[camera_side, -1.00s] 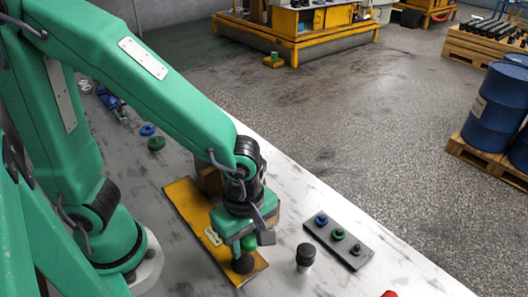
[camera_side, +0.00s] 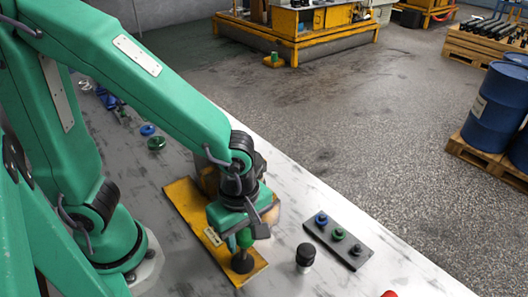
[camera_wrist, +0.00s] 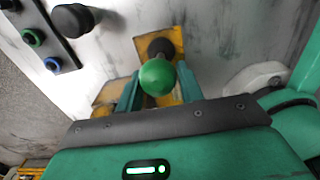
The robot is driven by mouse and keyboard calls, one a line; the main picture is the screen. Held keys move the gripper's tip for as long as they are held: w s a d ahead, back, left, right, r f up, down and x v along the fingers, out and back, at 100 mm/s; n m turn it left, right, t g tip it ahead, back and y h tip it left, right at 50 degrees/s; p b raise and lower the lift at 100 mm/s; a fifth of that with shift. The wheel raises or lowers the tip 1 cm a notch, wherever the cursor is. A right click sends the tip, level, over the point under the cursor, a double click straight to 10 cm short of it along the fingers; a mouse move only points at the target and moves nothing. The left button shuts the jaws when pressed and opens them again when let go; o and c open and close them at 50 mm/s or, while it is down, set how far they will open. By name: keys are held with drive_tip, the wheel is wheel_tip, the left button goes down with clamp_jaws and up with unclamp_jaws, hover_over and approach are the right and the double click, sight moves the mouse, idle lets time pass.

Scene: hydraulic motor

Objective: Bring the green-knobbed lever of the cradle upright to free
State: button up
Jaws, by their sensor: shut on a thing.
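The yellow cradle plate (camera_side: 187,203) lies on the pale bench, and part of it shows in the wrist view (camera_wrist: 168,28). The lever's green knob (camera_side: 245,239) stands above a dark round part (camera_side: 242,262) at the plate's near end. In the side view the lever looks close to upright, but its exact tilt is hard to tell. In the wrist view the green knob (camera_wrist: 157,77) sits between my two fingers, with a dark round part (camera_wrist: 161,48) behind it. My gripper (camera_wrist: 158,88) is shut on the lever at the knob. The lever's shaft is mostly hidden.
A dark block with blue, green and black knobs (camera_side: 339,243) lies right of the plate. A black-topped cylinder (camera_side: 306,256) stands between them. A blue ring (camera_side: 148,130) and a green ring (camera_side: 156,144) lie behind. A red thing (camera_side: 389,294) shows at the bottom edge.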

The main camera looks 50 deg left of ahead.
drive_tip(key=shift+a, duration=0.5)
idle(0.4)
drive_tip(key=o, duration=0.6)
drive_tip(key=shift+o, duration=0.2)
drive_tip(key=shift+r, duration=0.15)
drive_tip(key=shift+r, duration=2.85)
